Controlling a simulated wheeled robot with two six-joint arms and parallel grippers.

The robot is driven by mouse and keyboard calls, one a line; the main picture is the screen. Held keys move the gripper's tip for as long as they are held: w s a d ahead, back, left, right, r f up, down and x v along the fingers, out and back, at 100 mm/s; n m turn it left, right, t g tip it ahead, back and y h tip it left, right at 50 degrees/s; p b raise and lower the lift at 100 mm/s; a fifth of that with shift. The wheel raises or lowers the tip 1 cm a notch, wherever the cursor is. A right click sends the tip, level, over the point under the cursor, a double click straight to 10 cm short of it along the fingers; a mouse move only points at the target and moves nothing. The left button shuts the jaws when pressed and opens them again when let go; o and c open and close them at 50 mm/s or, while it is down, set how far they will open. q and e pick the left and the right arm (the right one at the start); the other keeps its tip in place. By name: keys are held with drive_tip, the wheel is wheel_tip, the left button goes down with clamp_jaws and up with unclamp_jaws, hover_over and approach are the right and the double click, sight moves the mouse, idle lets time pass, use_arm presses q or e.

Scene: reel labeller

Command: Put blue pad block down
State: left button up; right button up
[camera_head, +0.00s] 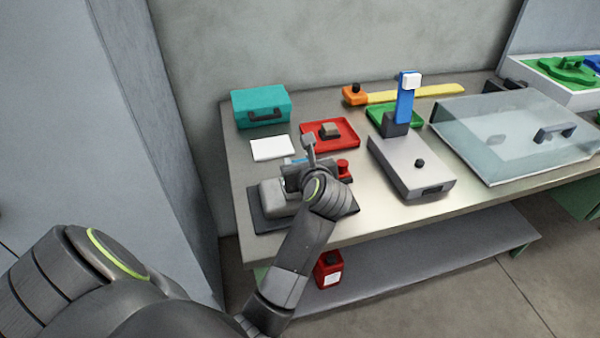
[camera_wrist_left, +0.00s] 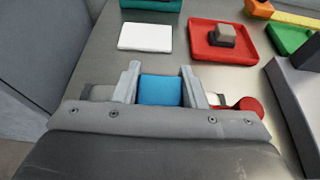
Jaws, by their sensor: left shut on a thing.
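My left gripper (camera_head: 304,166) is shut on a blue pad block (camera_wrist_left: 160,91), which sits between its two grey fingers in the left wrist view. In the head view only a sliver of blue shows there, and my wrist hides most of it. The gripper is over or close to a grey device on a dark base (camera_head: 262,222) at the table's near left. I cannot tell whether the block touches anything beneath. A white flat pad (camera_head: 271,148) lies just beyond, and it also shows in the left wrist view (camera_wrist_left: 145,37). My right gripper is not in view.
A red tray (camera_head: 313,144) holding a small block, a teal case (camera_head: 262,106) and a green tray (camera_head: 408,122) stand farther back. A red knob (camera_head: 343,167) is beside my gripper. A grey device (camera_head: 412,170) and a clear-lidded box (camera_head: 500,145) fill the right.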

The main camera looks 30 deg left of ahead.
use_arm(q)
drive_tip(key=shift+f, duration=1.55)
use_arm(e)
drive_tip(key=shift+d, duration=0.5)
use_arm(q)
drive_tip(key=shift+f, duration=0.1)
drive_tip(key=shift+f, duration=0.15)
drive_tip(key=o, duration=1)
